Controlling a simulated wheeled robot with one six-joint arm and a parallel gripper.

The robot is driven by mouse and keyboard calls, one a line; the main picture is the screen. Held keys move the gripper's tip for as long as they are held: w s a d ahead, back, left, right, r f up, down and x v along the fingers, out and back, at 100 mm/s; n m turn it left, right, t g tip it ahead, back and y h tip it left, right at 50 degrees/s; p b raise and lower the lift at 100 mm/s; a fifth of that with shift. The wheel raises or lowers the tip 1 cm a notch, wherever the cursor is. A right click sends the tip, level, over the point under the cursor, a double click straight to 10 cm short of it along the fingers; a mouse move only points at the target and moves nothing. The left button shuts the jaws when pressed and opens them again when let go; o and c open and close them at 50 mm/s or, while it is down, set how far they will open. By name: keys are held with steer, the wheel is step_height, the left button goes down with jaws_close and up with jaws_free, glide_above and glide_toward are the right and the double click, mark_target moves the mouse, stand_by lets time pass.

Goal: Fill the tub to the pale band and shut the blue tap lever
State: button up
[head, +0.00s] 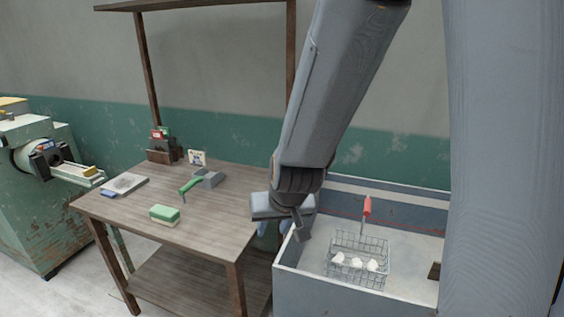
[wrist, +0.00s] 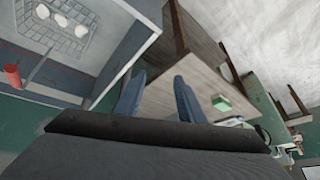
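The grey-blue tub (head: 350,296) stands at the right, beside the wooden table; its corner also fills the upper left of the wrist view (wrist: 125,62). A pale band (head: 395,196) runs along its far inner wall. I cannot make out a water surface. A wire basket (head: 342,246) with a red grip (head: 367,206) on its rod sits inside, holding white lumps (head: 355,262). My gripper (head: 272,229) hangs near the tub's left wall, by the table edge. In the wrist view its blue fingers (wrist: 158,88) are apart with nothing held between them. I cannot see a blue tap lever.
The wooden table (head: 215,218) holds a green-topped block (head: 164,213), a green-handled tool (head: 189,187), a grey block (head: 208,178) and a pale board (head: 124,185). A worn green machine (head: 45,215) stands at the left. Table posts rise behind my arm.

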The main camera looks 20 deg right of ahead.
steer(key=w+r+m+t+h+b, duration=0.15)
steer(key=w+t+h, duration=0.35)
steer(key=w, duration=0.6)
steer(key=d+r+t+h, duration=0.1)
steer(key=r+h, duration=0.1)
steer(key=r+m+t+h, duration=0.1)
steer(key=r, duration=0.1)
steer(key=s+d+r+m+t+h+b, duration=0.1)
steer(key=r+h, duration=0.1)
steer(key=shift+d+r+m+h, duration=0.1)
steer(key=shift+d+m+h, duration=0.15)
steer(key=shift+d+h, duration=0.1)
steer(key=shift+r+t+h, duration=0.25)
steer(key=shift+r+t, duration=0.15)
steer(key=shift+r, duration=0.1)
steer(key=p+x, duration=0.2)
steer(key=x, duration=0.5)
steer(key=shift+w+d, duration=0.2)
steer(key=shift+w, duration=0.05)
jaws_close()
